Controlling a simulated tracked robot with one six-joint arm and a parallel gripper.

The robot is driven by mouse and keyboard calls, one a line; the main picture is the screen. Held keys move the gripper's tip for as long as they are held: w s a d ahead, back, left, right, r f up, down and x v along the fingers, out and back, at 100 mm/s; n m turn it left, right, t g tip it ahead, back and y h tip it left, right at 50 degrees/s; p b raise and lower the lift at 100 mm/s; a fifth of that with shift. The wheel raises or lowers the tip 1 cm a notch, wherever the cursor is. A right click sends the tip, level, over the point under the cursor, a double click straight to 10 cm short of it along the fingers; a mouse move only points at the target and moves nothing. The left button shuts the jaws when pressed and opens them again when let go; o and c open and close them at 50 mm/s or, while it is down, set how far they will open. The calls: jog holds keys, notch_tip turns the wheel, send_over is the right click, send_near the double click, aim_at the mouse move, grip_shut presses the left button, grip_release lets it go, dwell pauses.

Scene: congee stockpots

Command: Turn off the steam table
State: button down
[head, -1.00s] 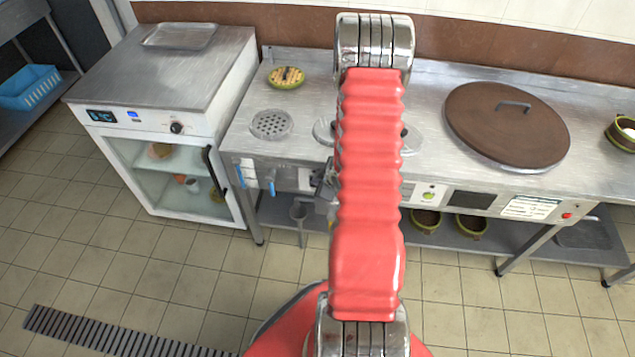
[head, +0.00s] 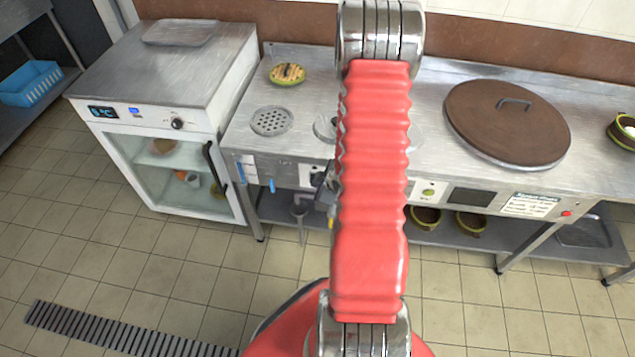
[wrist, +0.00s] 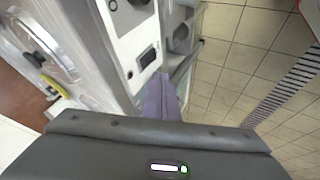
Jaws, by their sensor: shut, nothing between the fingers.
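The steam table is a long steel counter (head: 430,150) with a panel along its front edge. In the head view the panel shows a green button (head: 428,192), a dark screen (head: 473,197) and a red button (head: 566,213). Its left part is hidden behind my arm. The wrist view shows a white panel (wrist: 130,45) with a small dark screen (wrist: 148,57), and round controls near the top edge. My gripper shows there as purplish shut fingers (wrist: 162,78), empty, just below the screen in the picture; I cannot tell whether they touch the panel. In the head view my arm mostly hides it.
A large brown lid (head: 507,122) covers a round well on the counter. A glass-fronted cabinet (head: 165,172) stands at the left. Pots (head: 471,222) sit on the shelf below. The tiled floor (head: 150,265) in front is clear.

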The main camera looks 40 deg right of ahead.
jog(key=d+v, duration=0.1)
jog(key=v, duration=0.6)
jog(key=shift+r, duration=0.75)
jog(key=shift+w, duration=0.15)
